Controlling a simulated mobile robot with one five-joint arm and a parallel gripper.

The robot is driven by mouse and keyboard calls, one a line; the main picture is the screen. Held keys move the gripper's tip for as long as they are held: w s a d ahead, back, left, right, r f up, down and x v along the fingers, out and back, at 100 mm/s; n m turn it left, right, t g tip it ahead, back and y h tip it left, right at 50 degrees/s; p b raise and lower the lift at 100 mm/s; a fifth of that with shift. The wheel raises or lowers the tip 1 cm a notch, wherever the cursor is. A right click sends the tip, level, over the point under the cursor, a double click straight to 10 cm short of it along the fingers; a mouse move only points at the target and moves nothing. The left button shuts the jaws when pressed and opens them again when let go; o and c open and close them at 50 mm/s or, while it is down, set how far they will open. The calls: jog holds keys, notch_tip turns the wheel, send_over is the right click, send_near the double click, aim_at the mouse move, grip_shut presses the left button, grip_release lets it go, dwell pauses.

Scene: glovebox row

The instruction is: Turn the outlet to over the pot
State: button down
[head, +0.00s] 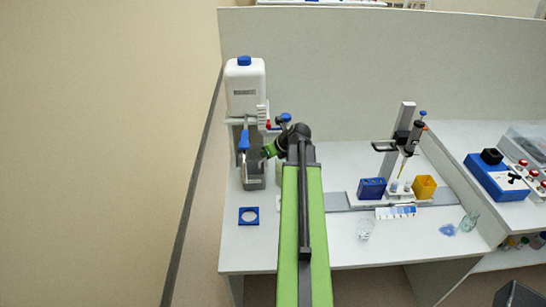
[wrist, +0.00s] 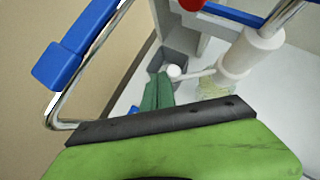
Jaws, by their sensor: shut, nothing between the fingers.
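A white canister (head: 245,88) with a blue cap stands on a pale stand at the back left of the bench. In the wrist view, a white valve body (wrist: 250,52) has a thin white outlet (wrist: 197,73). Its rounded white end lies over or near a grey box (wrist: 181,62). A pale greenish clear vessel (wrist: 214,88), perhaps the pot, stands to the right of that end. My gripper (head: 267,152), also in the wrist view (wrist: 157,92), is shut and empty, left of the outlet's end. I cannot tell whether they touch. My arm hides part of the stand.
A blue lever on a bent metal rod (wrist: 62,66) is close on the left in the wrist view. A blue square ring (head: 248,216) lies on the bench in front. A pipette stand (head: 402,140) with blue and yellow boxes is to the right. The front left bench is mostly clear.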

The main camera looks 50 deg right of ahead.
jog(key=shift+w+d, duration=0.15)
jog(key=shift+w, duration=1.4)
jog(key=shift+s, duration=0.1)
